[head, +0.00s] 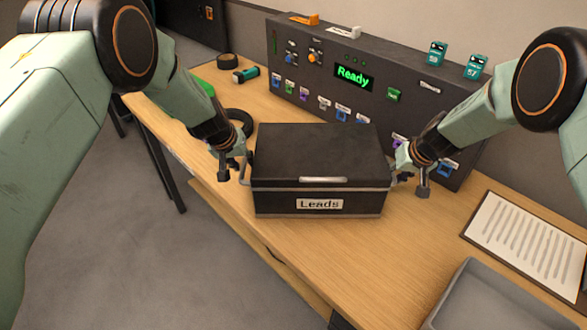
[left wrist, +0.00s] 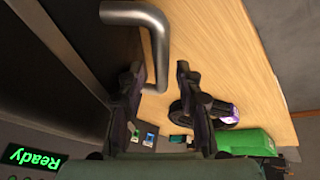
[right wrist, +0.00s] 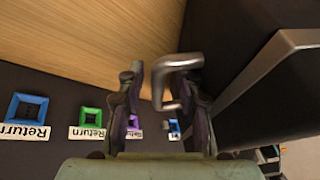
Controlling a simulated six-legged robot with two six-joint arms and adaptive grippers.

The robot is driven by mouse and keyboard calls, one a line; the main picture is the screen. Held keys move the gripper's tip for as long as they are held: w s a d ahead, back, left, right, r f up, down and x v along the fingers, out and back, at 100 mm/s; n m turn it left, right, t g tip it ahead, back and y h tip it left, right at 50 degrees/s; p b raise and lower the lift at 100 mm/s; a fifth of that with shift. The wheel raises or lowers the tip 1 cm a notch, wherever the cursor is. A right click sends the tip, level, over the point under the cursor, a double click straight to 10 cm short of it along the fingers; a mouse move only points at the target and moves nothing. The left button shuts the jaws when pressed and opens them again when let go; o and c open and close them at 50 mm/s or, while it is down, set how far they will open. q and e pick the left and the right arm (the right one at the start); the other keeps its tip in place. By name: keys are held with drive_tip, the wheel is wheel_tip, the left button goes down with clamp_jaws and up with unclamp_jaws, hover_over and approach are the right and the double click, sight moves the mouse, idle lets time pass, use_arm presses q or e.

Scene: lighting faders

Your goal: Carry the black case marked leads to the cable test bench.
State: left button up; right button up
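The black case (head: 319,155) labelled Leads sits upright and closed on the wooden table, with a metal bar handle on each side. My left gripper (head: 232,168) is at the case's left end. Its fingers are apart in the left wrist view, with the left handle (left wrist: 153,35) reaching into the gap between them. My right gripper (head: 413,182) is at the right end. Its fingers are apart in the right wrist view, with the right handle (right wrist: 168,66) between them. The dark cable test bench panel (head: 420,112) with a green Ready display stands behind the case.
A clipboard with paper (head: 528,236) and a grey tray (head: 497,300) lie at the right. Black tape rolls (head: 227,61) and a green object (head: 205,87) lie at the left. The table's front edge runs close before the case. Bare wood shows at front right.

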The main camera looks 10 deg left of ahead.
drive_tip(key=shift+s, duration=0.1)
drive_tip(key=shift+r, duration=0.15)
use_arm(q)
drive_tip(key=v, duration=1)
drive_tip(key=shift+r, duration=0.45)
use_arm(e)
drive_tip(key=v, duration=1.1)
drive_tip(key=shift+r, duration=0.35)
use_arm(q)
drive_tip(key=shift+s+r, duration=0.1)
drive_tip(key=shift+s, duration=0.05)
use_arm(e)
drive_tip(key=shift+s+d+r, duration=0.1)
drive_tip(key=shift+s, duration=0.2)
